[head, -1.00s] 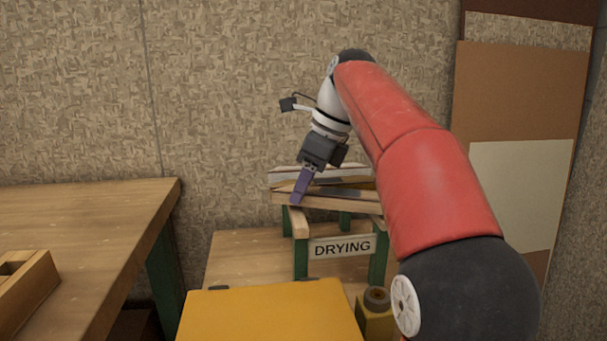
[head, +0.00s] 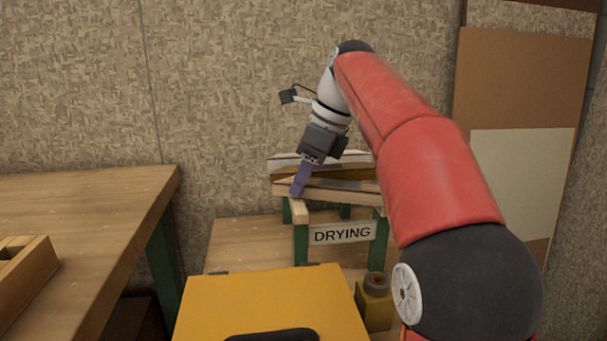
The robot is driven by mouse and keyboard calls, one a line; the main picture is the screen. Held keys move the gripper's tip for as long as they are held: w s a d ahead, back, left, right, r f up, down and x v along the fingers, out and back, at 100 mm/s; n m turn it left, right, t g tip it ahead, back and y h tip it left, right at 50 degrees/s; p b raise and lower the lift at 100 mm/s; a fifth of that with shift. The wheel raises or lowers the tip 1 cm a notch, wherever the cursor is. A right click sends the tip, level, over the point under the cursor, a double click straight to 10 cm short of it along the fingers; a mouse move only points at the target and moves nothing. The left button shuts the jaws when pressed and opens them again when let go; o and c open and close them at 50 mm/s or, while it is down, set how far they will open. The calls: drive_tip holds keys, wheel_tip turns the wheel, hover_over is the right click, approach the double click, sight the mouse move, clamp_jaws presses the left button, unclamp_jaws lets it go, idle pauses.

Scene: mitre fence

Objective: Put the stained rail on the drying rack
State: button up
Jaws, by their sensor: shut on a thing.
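The drying rack (head: 301,232) stands ahead, with green legs, pale wooden bars and a "DRYING" sign. Several rails lie across its top, pale and brown. My gripper (head: 299,188) points down at the rack's front left corner, with its purple fingers shut on the left part of the front rail (head: 340,194). This rail has a pale front side and a dark strip along its top. It lies level at the height of the rack's bars; I cannot tell whether it touches them. My arm hides its right end.
A yellow case (head: 265,300) with a dark handle is close in front, beside a small yellow container (head: 375,300). A wooden workbench (head: 80,215) is on the left, with a wooden box (head: 22,275) on it. Boards (head: 525,85) lean at the back right.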

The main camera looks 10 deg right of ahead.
drive_tip(key=o, duration=1.2)
